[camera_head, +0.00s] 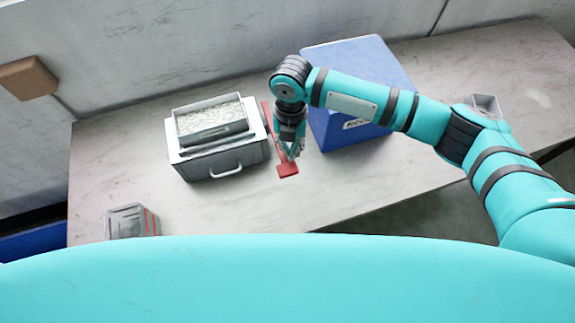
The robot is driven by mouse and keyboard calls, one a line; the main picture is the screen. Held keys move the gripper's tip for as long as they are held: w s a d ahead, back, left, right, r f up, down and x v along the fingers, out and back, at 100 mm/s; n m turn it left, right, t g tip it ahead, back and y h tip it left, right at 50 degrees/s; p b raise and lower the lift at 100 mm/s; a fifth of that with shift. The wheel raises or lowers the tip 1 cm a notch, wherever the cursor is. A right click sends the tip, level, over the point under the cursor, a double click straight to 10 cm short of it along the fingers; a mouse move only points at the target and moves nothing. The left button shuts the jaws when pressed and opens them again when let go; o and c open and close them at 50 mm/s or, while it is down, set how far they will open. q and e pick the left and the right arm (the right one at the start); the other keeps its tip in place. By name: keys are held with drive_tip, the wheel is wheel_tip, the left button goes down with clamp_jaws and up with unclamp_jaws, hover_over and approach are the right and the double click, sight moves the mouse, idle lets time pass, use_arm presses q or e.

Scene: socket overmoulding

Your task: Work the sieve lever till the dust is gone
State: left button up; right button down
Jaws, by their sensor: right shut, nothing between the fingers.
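The sieve (220,160) is a white box with a handle on its front, standing on the table left of centre. Its open top holds pale granules (208,117). A red lever (287,169) is at its right side and ends in a flat red block. My right gripper (289,155) is at the lever, pointing down, with its fingers shut and nothing between them. The fingers overlap the lever in the picture, so I cannot tell whether they touch it. No dust can be made out at this size. My left gripper is not in view.
A blue bin (360,60) with a label stands behind my right arm. A small grey container (132,222) is at the table's front left edge. A grey open container (485,104) is at the right. The table (225,214) is clear in front of the sieve.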

wheel_tip(320, 180, up, 9)
drive_tip(key=w, duration=0.1)
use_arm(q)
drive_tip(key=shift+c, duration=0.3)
use_arm(e)
drive_tip(key=shift+d, duration=0.1)
idle(0.9)
